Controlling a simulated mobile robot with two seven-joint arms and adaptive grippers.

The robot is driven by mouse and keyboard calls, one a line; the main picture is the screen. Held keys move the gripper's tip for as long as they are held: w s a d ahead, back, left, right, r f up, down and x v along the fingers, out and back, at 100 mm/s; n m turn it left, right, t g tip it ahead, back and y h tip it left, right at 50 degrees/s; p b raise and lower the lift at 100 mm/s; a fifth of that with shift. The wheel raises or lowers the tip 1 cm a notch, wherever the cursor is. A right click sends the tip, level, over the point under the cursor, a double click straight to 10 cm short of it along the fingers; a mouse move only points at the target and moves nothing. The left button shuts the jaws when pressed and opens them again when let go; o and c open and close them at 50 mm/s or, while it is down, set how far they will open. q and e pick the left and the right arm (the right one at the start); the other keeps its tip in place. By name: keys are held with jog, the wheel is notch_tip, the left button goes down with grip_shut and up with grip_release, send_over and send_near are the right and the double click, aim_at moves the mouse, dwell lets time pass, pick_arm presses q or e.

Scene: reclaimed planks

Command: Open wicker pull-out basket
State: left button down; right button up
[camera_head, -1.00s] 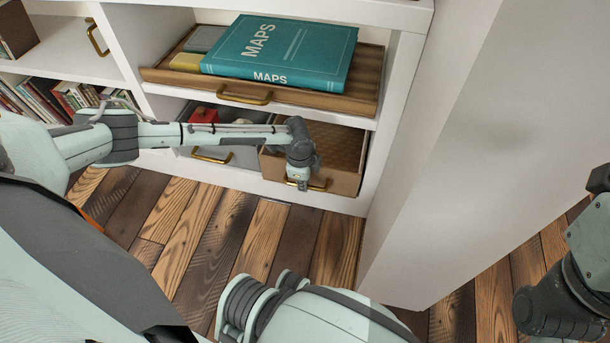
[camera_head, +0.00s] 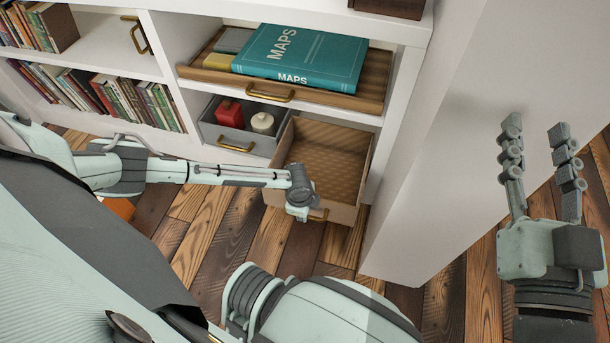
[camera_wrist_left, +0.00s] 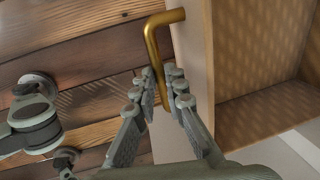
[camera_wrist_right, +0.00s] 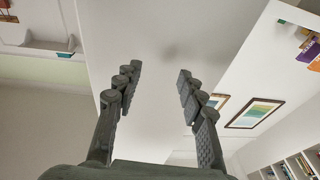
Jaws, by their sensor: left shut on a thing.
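The wicker pull-out basket (camera_head: 332,158) is on the lowest shelf of the white unit, at the right. It is pulled well out past the shelf edge, and its empty woven inside shows. Its brass handle (camera_wrist_left: 153,45) is on the front panel; in the left wrist view my left gripper (camera_wrist_left: 161,82) is shut around it. In the head view my left wrist covers most of that handle. My right gripper (camera_head: 536,130) is raised at the right, fingers apart and empty; it also shows open in the right wrist view (camera_wrist_right: 160,80).
A grey drawer (camera_head: 230,138) with a red item and a white jar sits left of the basket. Above is a wooden tray (camera_head: 210,72) with a teal MAPS book (camera_head: 300,55). A white side panel (camera_head: 430,150) stands at the right. Plank floor (camera_head: 240,245) lies in front.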

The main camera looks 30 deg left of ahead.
pick_arm(q)
jog(key=shift+s+d, duration=0.15)
jog(key=shift+s, duration=0.45)
pick_arm(e)
jog(key=f, duration=0.1)
jog(key=d+f+g, duration=0.1)
jog(key=f, duration=0.1)
jog(key=shift+w+d+f+g+h, duration=0.1)
jog(key=shift+g+h, duration=0.2)
jog(key=shift+h, duration=0.1)
pick_arm(q)
jog(key=c, duration=1.6)
grip_release()
jog(key=r, duration=0.4)
jog(key=s+r, duration=0.1)
jog(key=r, duration=0.3)
jog(key=s+r, duration=0.1)
jog(key=r, duration=0.2)
jog(key=shift+d+r, duration=0.25)
jog(key=shift+r, duration=0.15)
jog(key=shift+s, duration=0.1)
